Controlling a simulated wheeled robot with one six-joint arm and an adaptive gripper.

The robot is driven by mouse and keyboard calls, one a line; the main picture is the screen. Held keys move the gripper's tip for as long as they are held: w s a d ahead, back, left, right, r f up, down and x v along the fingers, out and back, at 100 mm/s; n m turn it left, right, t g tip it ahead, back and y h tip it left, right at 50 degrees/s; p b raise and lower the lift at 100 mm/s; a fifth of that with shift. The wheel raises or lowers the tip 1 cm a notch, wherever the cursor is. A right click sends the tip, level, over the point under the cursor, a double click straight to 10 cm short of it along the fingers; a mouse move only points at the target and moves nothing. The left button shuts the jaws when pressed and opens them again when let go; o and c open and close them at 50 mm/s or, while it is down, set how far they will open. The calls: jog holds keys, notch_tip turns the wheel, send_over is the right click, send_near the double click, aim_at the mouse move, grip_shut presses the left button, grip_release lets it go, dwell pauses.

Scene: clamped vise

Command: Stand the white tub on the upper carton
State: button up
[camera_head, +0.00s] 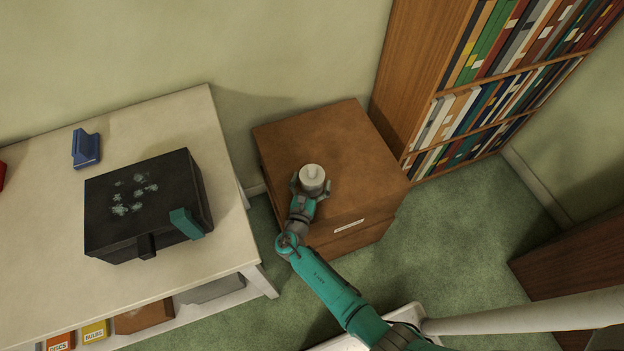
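The white tub (313,176), a small round pot with a knobbed lid, is upright over the top of the upper carton (345,137). My gripper (312,186) reaches in from the front, with one finger on each side of the tub. I cannot tell whether the fingers press on the tub or stand slightly apart from it. The tub's underside is hidden, so I cannot tell whether it touches the carton. The upper carton is brown and sits on a lower carton (362,238), of which only a part shows.
A white table (165,116) at left bears a black box (145,205) with a teal part and a blue object (86,148). Labelled bins fill the shelf below. A bookcase (415,65) stands behind the cartons at right. Green carpet (455,235) is clear right of the cartons.

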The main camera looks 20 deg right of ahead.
jog(key=shift+s+a+r, duration=0.1)
jog(key=v, duration=1)
jog(key=shift+s+a, duration=0.2)
jog(key=shift+a, duration=0.05)
jog(key=shift+s+a, duration=0.3)
jog(key=shift+s, duration=0.2)
